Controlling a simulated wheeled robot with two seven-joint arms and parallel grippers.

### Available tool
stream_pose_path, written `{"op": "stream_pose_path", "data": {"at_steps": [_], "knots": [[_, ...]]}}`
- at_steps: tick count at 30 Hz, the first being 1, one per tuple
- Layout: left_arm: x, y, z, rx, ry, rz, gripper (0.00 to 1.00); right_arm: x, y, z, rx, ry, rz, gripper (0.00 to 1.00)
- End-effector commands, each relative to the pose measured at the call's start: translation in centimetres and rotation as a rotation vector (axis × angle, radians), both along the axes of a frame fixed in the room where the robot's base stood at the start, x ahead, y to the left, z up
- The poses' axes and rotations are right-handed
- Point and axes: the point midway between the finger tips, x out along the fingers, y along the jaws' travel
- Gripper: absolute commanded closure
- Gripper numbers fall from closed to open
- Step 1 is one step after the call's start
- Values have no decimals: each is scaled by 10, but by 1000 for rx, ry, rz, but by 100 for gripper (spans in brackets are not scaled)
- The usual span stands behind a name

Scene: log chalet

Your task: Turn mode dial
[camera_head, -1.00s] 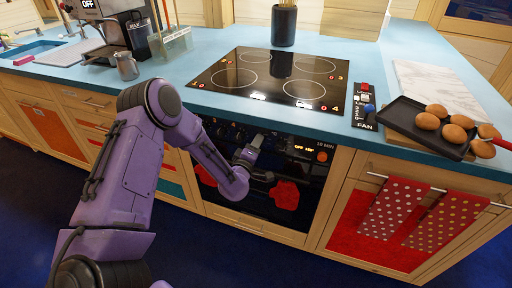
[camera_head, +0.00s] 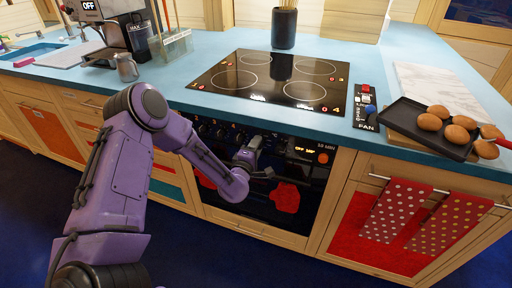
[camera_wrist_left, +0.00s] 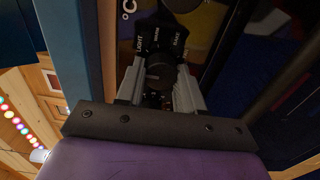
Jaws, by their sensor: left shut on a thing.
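The oven (camera_head: 262,200) is built into the counter under the cooktop, with a black control panel along its top. My left gripper (camera_head: 256,143) is at this panel, with its fingers pointing at it. In the left wrist view, the dark round mode dial (camera_wrist_left: 160,70) sits between the two grey fingers of the left gripper (camera_wrist_left: 160,88), which are shut on it. Small white labels, such as one reading like LIGHT, stand around the dial. The head view hides the dial behind the gripper. My right gripper is not in view.
Several other knobs (camera_head: 213,131) line the panel left of my gripper. A lit display (camera_head: 304,150) is to its right. The cooktop (camera_head: 270,82) and the blue counter edge are above. A black tray of buns (camera_head: 405,116) stands at the right.

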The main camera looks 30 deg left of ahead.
Motion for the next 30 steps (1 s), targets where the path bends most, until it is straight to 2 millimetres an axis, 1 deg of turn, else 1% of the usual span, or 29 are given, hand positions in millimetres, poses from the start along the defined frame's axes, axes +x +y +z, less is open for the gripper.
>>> {"op": "stream_pose_path", "data": {"at_steps": [3, 4, 6, 14, 17, 20, 24, 27, 30], "knots": [[0, 0, 0, -1, 0, 2, 93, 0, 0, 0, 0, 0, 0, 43], [0, 0, 0, -1, 0, 2, 57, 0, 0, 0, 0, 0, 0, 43], [0, 0, 0, -1, 0, 1, 37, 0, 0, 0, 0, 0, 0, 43], [0, 0, 0, 0, 0, 0, 37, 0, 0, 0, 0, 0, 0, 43], [-7, -2, -1, 1, 2, -1, 37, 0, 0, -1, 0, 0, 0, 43], [-26, -7, -1, -2, 3, -1, 37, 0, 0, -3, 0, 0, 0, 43], [-60, -15, -2, -2, 1, -1, 37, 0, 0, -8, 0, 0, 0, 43], [-81, -20, -2, -2, 1, -1, 37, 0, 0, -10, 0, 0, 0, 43], [-95, -23, -2, 0, 1, -1, 37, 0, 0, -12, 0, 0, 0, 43]]}}
